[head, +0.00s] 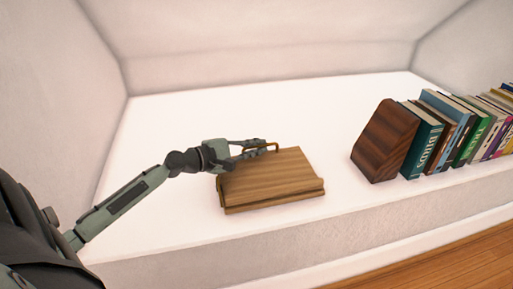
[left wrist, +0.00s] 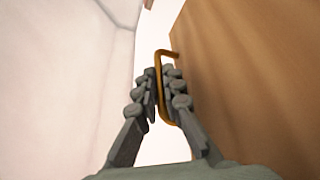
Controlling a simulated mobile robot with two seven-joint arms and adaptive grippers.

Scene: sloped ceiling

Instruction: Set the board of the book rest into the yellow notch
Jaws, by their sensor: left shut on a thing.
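The book rest is a wooden piece on the white ledge; its brown board (head: 272,177) leans low, with a lip along its front edge. A bent brass-coloured rod (head: 276,147) shows at the board's back edge. My left gripper (head: 262,147) reaches in from the left and is shut on this rod. In the left wrist view the fingers (left wrist: 160,88) close around the rod (left wrist: 158,62), with the board (left wrist: 245,80) filling the right side. The yellow notch cannot be made out; the rest's underside is hidden. My right gripper is not in view.
A dark wooden bookend (head: 385,141) stands to the right, with a row of several upright books (head: 423,148) beside it. The white ledge (head: 170,130) is clear behind and to the left of the rest. Its front edge drops toward a wooden floor (head: 440,262).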

